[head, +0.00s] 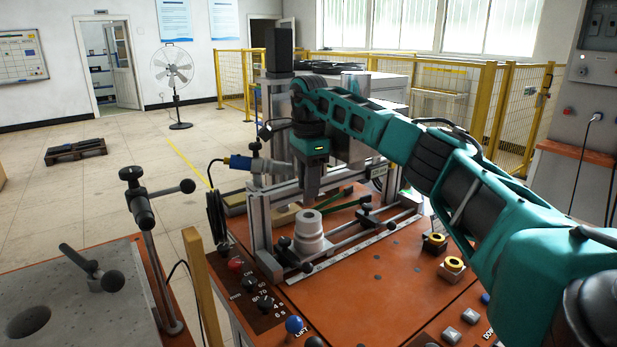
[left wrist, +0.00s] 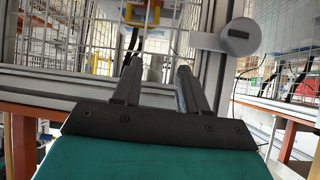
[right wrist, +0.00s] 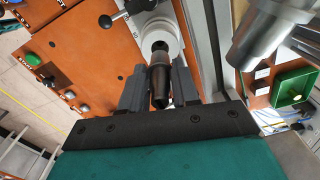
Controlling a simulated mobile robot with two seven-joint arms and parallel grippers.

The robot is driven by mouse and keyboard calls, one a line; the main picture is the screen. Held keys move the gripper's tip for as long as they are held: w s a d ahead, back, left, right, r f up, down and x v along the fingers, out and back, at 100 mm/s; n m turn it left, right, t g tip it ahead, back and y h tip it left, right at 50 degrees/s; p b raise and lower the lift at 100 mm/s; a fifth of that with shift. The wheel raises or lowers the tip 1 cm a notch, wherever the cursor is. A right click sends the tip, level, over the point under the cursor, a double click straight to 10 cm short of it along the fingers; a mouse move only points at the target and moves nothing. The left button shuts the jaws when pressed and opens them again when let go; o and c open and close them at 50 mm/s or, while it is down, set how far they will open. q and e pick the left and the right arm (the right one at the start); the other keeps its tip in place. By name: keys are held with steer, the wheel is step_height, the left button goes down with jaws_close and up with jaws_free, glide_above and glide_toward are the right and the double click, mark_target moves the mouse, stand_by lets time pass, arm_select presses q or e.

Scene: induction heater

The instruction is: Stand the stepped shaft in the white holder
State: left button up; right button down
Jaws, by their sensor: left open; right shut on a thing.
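The white holder (head: 309,232), a stepped round block, stands on the orange bench top below my right gripper (head: 311,190). In the right wrist view my right gripper (right wrist: 159,88) is shut on the dark stepped shaft (right wrist: 160,78). The shaft points toward the open bore of the white holder (right wrist: 172,36). Its far end overlaps the bore's edge in that view; I cannot tell whether it has entered. In the head view the shaft cannot be made out at the fingers. My left gripper (left wrist: 152,92) is open and empty, outside the head view.
An upright metal frame with a blue and yellow tool (head: 245,162) stands close beside the holder. Black-knobbed clamp rods (head: 365,222) lie near it. Yellow-topped buttons (head: 453,265) sit at the front right. A grey side table (head: 60,290) is at left.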

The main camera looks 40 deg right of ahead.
mark_target(309, 204)
steer(key=shift+f, duration=2.65)
steer(key=shift+f, duration=0.1)
steer(key=c, duration=0.8)
jaws_free()
steer(key=shift+o, duration=0.2)
step_height(309, 204, up, 13)
steer(key=shift+f, duration=0.1)
